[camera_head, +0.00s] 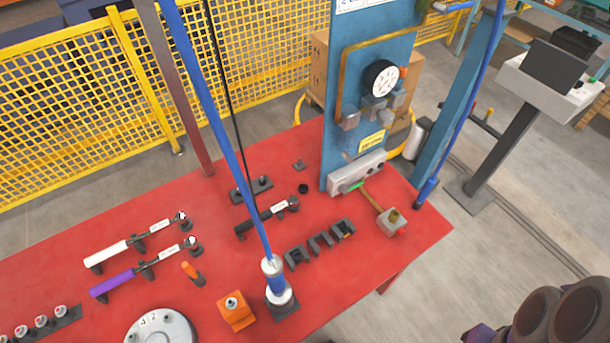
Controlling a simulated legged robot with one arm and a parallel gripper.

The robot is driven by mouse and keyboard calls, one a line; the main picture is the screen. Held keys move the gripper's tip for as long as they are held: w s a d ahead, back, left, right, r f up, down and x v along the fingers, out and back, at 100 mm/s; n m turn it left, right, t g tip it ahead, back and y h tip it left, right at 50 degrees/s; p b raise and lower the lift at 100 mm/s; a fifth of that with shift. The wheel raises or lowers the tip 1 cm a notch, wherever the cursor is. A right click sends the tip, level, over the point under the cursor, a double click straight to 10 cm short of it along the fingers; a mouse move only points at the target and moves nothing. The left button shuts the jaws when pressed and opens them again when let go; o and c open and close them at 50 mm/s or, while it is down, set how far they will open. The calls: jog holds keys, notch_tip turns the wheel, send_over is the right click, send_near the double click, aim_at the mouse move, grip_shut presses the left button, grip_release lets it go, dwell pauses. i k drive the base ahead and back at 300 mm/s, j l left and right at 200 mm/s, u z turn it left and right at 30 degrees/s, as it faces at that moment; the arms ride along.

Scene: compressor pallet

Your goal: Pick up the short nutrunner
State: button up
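On the red table (225,208), an upright blue and silver cylindrical tool (273,275) stands in a dark square base (286,306). A blue hose or cable rises from its top. It looks like a nutrunner, but I read no name on it. A dark tool with a pale label (267,217) lies farther back in low holders. A white-handled tool (110,253) and a purple-handled tool (115,285) lie in rests at the left. I cannot tell from looks alone which one is called short. I do not make out my gripper's fingers in this view.
A round grey plate (160,328), an orange block (236,311) and a dark slotted rack (320,243) are near the upright tool. A blue panel with a gauge (381,79) stands at the table's right end. Large dark rounded parts (560,312) fill the lower right corner.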

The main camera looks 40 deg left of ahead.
aim_at(280, 291)
jog(key=u, duration=2.25)
